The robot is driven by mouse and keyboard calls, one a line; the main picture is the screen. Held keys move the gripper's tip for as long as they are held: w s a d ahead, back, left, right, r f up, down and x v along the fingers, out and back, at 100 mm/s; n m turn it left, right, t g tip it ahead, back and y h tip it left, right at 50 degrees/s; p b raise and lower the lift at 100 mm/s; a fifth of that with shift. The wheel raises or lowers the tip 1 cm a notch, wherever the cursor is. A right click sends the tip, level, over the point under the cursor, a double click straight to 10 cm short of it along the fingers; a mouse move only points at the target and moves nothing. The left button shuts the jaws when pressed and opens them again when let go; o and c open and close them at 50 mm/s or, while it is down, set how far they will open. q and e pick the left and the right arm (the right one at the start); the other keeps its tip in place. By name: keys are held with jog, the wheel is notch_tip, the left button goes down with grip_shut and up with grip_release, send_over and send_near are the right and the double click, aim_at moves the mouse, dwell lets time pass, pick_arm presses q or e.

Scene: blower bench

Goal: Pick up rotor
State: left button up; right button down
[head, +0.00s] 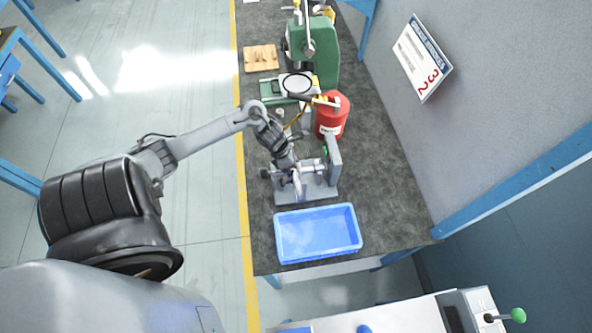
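My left gripper (287,179) points down at a grey metal fixture (318,188) with an upright plate, on the dark bench top. The gripper covers part of the fixture. It is too small to tell whether its fingers are open or shut, or whether they touch anything. I cannot pick out the rotor for certain; it may be hidden by the gripper or be one of the small grey parts at the fixture. My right gripper is not in view.
An empty-looking blue bin (347,246) stands just in front of the fixture. A red canister (333,118) stands behind it. Farther back are a green-based device with a dark ring (271,88), a wooden board (261,58) and a green machine (325,62). A wall runs along the right.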

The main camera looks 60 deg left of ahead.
pick_arm(q)
grip_shut()
jog(key=shift+r, duration=0.1)
dwell(0.3)
jog(key=shift+r, duration=5)
